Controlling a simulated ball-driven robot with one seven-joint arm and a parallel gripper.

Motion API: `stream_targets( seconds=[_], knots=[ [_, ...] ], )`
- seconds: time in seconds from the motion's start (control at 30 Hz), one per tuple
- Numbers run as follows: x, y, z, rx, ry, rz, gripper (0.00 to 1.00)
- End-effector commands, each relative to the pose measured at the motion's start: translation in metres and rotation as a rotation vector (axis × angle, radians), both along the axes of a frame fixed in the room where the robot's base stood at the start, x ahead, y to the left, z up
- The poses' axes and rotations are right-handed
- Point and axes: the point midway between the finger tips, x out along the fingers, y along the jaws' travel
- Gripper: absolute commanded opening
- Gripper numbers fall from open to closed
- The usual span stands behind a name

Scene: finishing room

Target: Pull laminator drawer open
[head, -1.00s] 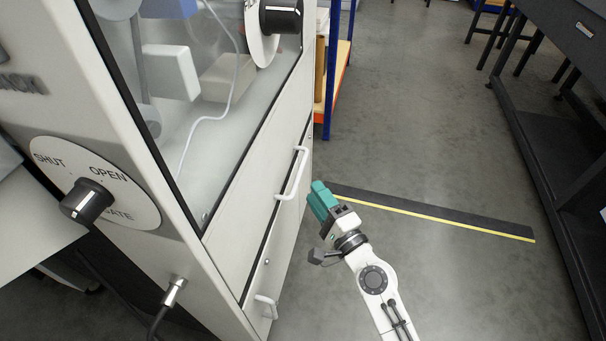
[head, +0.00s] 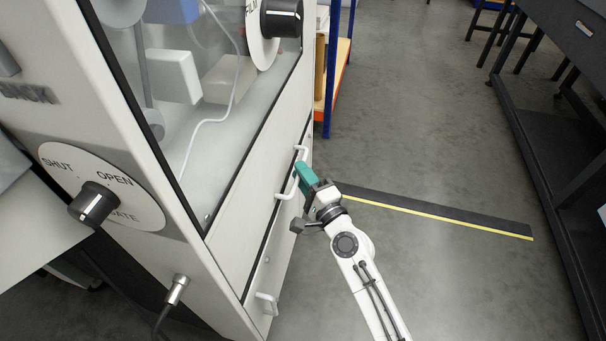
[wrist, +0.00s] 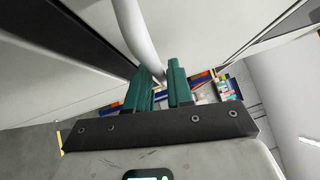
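The laminator (head: 150,185) is the large pale machine on the left in the head view. A white bar handle (head: 284,194) stands on its side panel, on the drawer front (head: 270,250) below a dark seam. The drawer front looks flush with the machine. My gripper (head: 302,172) is at this handle, its teal fingers covering part of the bar. In the wrist view, the handle (wrist: 136,32) runs down between the two green fingers (wrist: 160,82), which stand close on either side with only a narrow gap. Exact contact at the tips is partly hidden.
A second, lower handle (head: 266,303) is on the same side of the machine. A dial marked SHUT and OPEN (head: 120,205) is on the front. A blue-orange shelf (head: 334,75) stands behind; a dark bench (head: 555,150) is at right.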

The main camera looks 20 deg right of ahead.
Motion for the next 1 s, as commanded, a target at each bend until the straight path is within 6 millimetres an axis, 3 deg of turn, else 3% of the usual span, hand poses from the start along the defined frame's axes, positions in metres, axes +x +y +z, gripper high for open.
stream_targets(
  seconds=[0.2,0.77,1.0],
  knots=[
    [0.0,0.0,0.0,0.0,0.0,0.0,0.0],
    [-0.002,-0.002,-0.001,0.0,0.001,-0.001,0.0],
    [-0.013,-0.017,-0.004,-0.001,0.001,-0.003,0.0]
  ],
)
